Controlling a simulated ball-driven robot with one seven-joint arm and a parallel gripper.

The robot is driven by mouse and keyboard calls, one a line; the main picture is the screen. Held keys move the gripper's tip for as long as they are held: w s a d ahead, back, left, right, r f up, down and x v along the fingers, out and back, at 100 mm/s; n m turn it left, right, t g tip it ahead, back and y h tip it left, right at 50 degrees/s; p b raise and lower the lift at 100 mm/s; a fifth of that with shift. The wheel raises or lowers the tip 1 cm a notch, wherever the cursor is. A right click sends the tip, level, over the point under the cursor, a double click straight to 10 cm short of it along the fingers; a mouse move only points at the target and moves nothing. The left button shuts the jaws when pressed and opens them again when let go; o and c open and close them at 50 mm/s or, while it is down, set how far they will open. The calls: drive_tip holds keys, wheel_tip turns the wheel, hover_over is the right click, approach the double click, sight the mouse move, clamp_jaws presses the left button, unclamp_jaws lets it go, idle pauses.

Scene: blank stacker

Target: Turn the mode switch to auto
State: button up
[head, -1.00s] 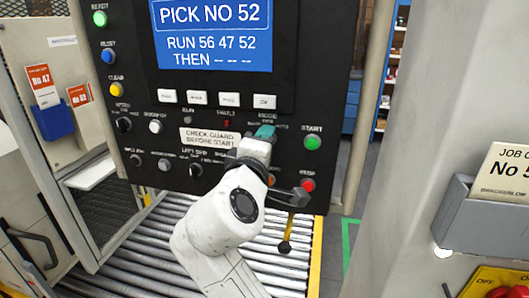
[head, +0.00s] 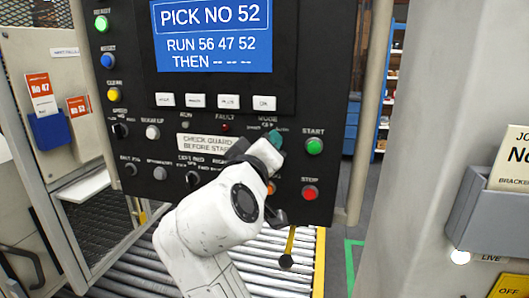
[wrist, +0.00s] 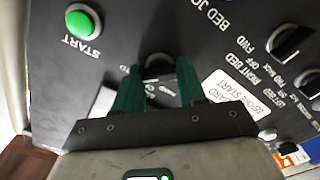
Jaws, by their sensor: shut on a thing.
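The mode switch is a dark round knob (wrist: 158,66) on the black control panel (head: 330,105). In the head view its MODE label shows just above my gripper, while the knob itself is hidden behind the fingers. My gripper (head: 274,139) is at the panel, left of the green START button (head: 314,146). In the wrist view its two green fingers (wrist: 158,82) stand on either side of the knob, and it is shut on it. Which position the knob points to cannot be told, because the fingers and small blurred lettering hide it.
A red STOP button (head: 310,193) sits below START, close to my wrist. The blue screen (head: 213,35) and a row of white keys (head: 195,101) are above. More knobs (head: 158,173) lie to the left. A yellow lever with a black ball (head: 286,261) hangs below the panel.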

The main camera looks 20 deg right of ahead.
drive_tip(key=shift+f, duration=0.15)
drive_tip(key=o, duration=1.1)
drive_tip(key=shift+c, duration=0.2)
drive_tip(key=b+v, duration=0.1)
drive_tip(key=v, duration=0.9)
drive_tip(key=shift+s+a, duration=0.25)
drive_tip(key=shift+s, duration=0.05)
